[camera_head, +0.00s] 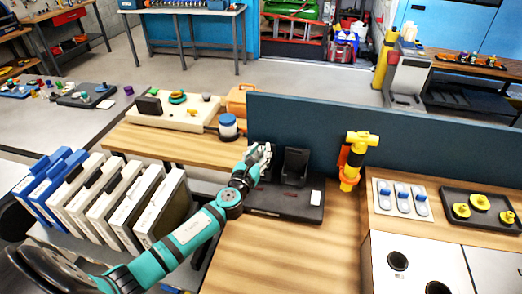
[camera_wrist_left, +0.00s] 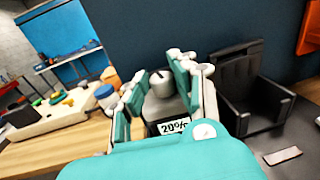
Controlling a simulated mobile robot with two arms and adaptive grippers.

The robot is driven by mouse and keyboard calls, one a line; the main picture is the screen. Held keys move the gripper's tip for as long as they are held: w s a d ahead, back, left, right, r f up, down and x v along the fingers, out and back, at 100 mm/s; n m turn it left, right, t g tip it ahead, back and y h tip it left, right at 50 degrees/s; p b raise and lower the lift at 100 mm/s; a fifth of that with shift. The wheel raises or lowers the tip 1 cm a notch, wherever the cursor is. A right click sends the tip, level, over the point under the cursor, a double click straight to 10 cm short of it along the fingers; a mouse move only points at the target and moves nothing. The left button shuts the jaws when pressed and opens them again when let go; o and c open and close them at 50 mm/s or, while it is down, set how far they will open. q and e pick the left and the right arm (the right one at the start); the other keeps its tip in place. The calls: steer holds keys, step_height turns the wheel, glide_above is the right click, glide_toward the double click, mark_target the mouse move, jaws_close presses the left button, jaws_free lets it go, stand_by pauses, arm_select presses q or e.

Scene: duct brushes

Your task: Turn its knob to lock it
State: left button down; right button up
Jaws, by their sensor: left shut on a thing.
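My left gripper (camera_head: 259,155) is over the left part of a black base (camera_head: 285,212) on the wooden table. In the left wrist view its teal-padded fingers (camera_wrist_left: 155,82) sit on both sides of a grey round knob (camera_wrist_left: 160,102) with a paler top, and it is shut on it. A white label reading "20%" (camera_wrist_left: 173,126) shows just below the knob. The fingers hide part of the knob, and I cannot tell its turn angle. An empty-looking black cradle (camera_head: 296,166) stands on the base right of the gripper; it also shows in the left wrist view (camera_wrist_left: 246,88). My right gripper is out of view.
A blue panel (camera_head: 400,140) stands close behind the base. A yellow and orange tool (camera_head: 354,160) stands to the right. Several upright binders (camera_head: 120,205) are left of my arm. A blue-lidded jar (camera_head: 228,126) stands behind left. The front table is clear.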

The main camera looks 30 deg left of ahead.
arm_select(q)
steer(key=m+h+b, duration=0.2)
steer(key=h, duration=0.1)
steer(key=shift+a+f, duration=0.15)
steer(key=shift+a, duration=0.1)
steer(key=shift+m+h+b, duration=0.6)
steer(key=shift+h, duration=0.4)
steer(key=shift+r, duration=0.2)
steer(key=c, duration=1.1)
jaws_free()
steer(key=shift+o, duration=0.2)
steer(key=shift+s+a+f, duration=0.1)
steer(key=shift+s, duration=0.4)
steer(key=s+a, duration=0.2)
steer(key=s, duration=0.8)
steer(key=shift+s, duration=0.4)
